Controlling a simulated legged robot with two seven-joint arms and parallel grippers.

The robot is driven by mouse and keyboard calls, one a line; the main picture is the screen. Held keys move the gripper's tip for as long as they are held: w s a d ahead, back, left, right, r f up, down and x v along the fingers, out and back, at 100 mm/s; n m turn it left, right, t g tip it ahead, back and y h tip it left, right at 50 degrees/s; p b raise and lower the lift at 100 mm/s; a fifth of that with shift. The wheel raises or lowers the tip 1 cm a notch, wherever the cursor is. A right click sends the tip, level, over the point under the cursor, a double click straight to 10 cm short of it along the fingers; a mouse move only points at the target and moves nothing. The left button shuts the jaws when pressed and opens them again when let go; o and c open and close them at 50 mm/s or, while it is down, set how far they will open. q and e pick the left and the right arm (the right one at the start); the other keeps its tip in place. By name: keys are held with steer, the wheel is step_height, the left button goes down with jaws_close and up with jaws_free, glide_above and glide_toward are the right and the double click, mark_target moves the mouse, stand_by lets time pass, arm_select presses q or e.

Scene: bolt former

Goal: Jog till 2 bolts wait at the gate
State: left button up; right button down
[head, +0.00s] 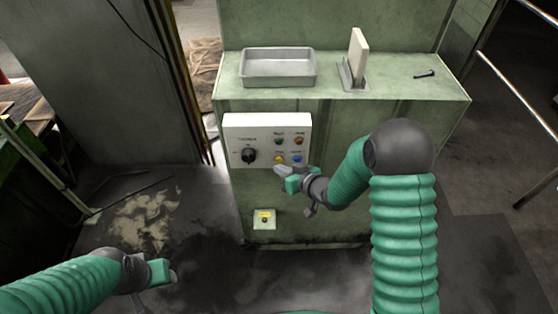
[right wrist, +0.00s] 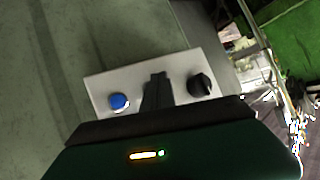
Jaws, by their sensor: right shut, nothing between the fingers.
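One dark bolt (head: 425,74) lies on the ledge, right of and apart from the upright pale gate plate (head: 358,55). My left gripper (head: 165,275) is low at left, away from the panel.
An empty-looking metal tray (head: 279,82) sits on the ledge (head: 400,86) left of the gate plate. Rails (head: 515,92) stand at right. The floor at left is clear but stained.

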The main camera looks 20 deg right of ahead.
stand_by(0.3)
steer(key=shift+w+d, duration=0.1)
steer(key=shift+w, duration=0.25)
steer(key=shift+w+d+r, duration=0.1)
steer(key=shift+w+d, duration=0.05)
steer(key=shift+w, duration=0.3)
stand_by(1.1)
stand_by(1.4)
steer(key=shift+s+a, duration=0.25)
steer(key=shift+s, duration=0.7)
steer(key=s, duration=0.2)
steer(key=s+a, duration=0.1)
steer(key=s, duration=0.1)
steer(key=shift+s+a, duration=0.2)
steer(key=shift+s, duration=0.1)
